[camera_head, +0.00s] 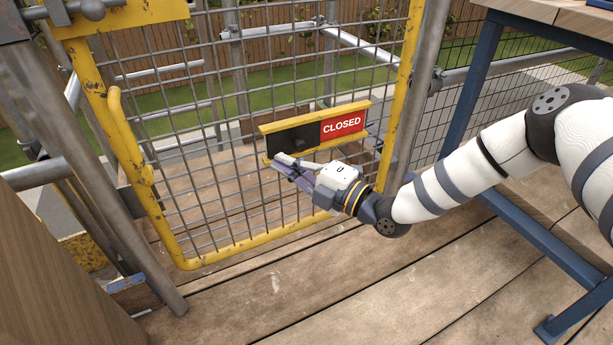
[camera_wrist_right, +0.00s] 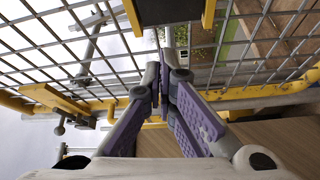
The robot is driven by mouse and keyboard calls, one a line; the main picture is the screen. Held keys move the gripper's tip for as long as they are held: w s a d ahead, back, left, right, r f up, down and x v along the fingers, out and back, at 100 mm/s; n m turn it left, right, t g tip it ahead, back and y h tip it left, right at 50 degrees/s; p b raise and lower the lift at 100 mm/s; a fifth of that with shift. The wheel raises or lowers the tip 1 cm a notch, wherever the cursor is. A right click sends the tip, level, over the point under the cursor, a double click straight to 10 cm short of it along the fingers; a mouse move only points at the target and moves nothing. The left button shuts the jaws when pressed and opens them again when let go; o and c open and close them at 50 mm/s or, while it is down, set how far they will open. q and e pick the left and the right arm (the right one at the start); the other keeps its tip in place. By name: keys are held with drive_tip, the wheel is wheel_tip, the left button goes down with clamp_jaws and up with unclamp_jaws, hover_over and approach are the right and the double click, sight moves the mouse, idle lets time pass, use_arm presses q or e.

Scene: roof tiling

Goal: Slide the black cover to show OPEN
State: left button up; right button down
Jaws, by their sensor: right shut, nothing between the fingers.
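The sign holder has yellow rails (camera_head: 315,116) along its top and bottom and hangs on the mesh gate. The black cover (camera_head: 290,138) sits over the left part of the sign. The red panel (camera_head: 342,125) reading CLOSED is bare on the right. My right gripper (camera_head: 279,163) is just below the sign's lower left end, its fingers shut and empty. In the right wrist view the purple-padded fingers of my right gripper (camera_wrist_right: 165,72) meet, with a dark part of the sign above them. I cannot tell whether they touch the sign. My left gripper is not in view.
The yellow-framed mesh gate (camera_head: 228,190) stands behind my right gripper. A blue-legged workbench (camera_head: 468,85) stands at the right. A wooden panel (camera_head: 50,270) is at the lower left. The plank floor (camera_head: 300,290) in front is clear.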

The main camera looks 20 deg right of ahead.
sight(298, 143)
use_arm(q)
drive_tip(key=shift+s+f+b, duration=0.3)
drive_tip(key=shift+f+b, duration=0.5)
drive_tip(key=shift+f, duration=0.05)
use_arm(e)
drive_tip(key=w+d, duration=0.1)
drive_tip(key=d, duration=0.1)
drive_tip(key=w+d, duration=0.1)
drive_tip(key=shift+w+f, duration=0.25)
drive_tip(key=shift+w, duration=0.05)
